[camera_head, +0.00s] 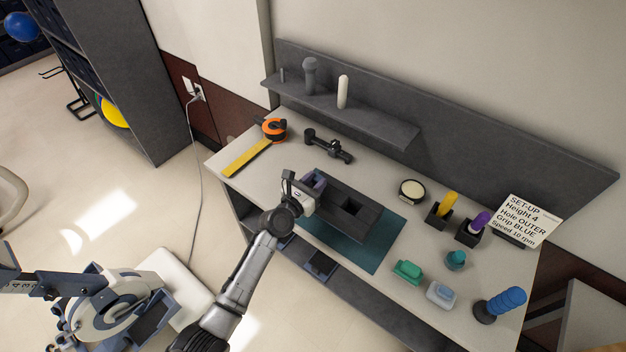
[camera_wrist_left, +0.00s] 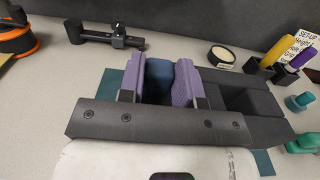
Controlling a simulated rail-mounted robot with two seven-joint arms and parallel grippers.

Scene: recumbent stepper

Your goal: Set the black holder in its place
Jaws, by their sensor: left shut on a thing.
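My left gripper (camera_head: 314,182) is at the left end of a long dark block (camera_head: 362,218) with square wells, on a teal mat (camera_head: 378,257). Its purple-padded fingers (camera_wrist_left: 168,82) are shut on a dark blue-grey piece (camera_wrist_left: 159,78). I cannot tell whether this piece is separate from the dark block or how deep it sits. A black holder-like fitting with a bar and clamp (camera_head: 328,146) lies on the tabletop behind; it also shows in the left wrist view (camera_wrist_left: 105,36). My right gripper is not in view.
A tape measure (camera_head: 273,130) lies at the back left, below a grey shelf (camera_head: 375,118). A round pale-topped tin (camera_head: 411,191), black stands with yellow (camera_head: 446,203) and purple (camera_head: 480,221) grips, a set-up card (camera_head: 525,220) and coloured grips (camera_head: 408,271) occupy the right.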

